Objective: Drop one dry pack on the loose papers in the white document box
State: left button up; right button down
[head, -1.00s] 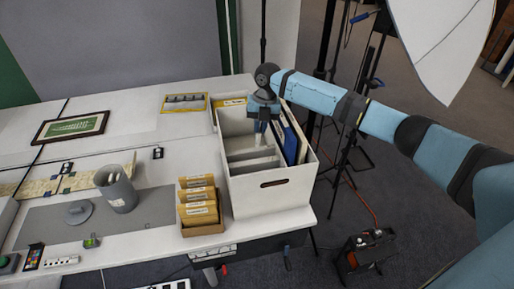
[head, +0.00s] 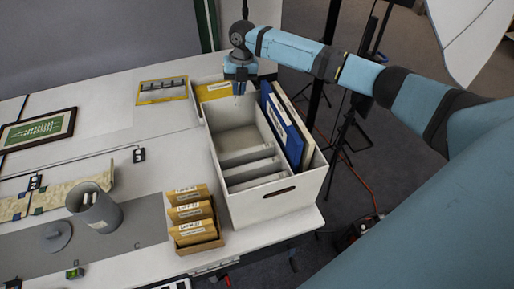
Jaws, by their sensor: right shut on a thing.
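The white document box (head: 262,207) stands open at the table's right end. It holds a tan-yellow folder (head: 213,91) at the back, a blue binder (head: 281,130) and a white binder on the right, and low pale dividers (head: 249,158). I cannot clearly make out loose papers in it. My right gripper (head: 240,91) is above the back part of the box, pointing down, shut on a small pale thing mostly hidden by its fingers, likely a dry pack. Brown packets with labels (head: 189,213) stand in a small carton in front of the box. My left gripper is out of view.
A grey cup (head: 97,213) with pale items in it stands on the grey mat at the left. A yellow-framed tray (head: 162,91) and a framed green picture (head: 38,130) lie behind. Tripod stands and a light are beyond the table's right edge.

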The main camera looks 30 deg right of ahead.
aim_at(239, 99)
notch_tip(239, 99, down, 4)
jog(key=b, duration=0.3)
jog(key=shift+f+b, duration=0.4)
jog(key=shift+f, duration=0.05)
jog(key=c, duration=1.1)
grip_release()
notch_tip(239, 99, up, 14)
jog(key=d+b, duration=0.1)
jog(key=d, duration=0.1)
jog(key=shift+w+d+b, duration=0.15)
jog(key=shift+w+b, duration=0.1)
jog(key=shift+b, duration=0.05)
jog(key=shift+f, duration=0.2)
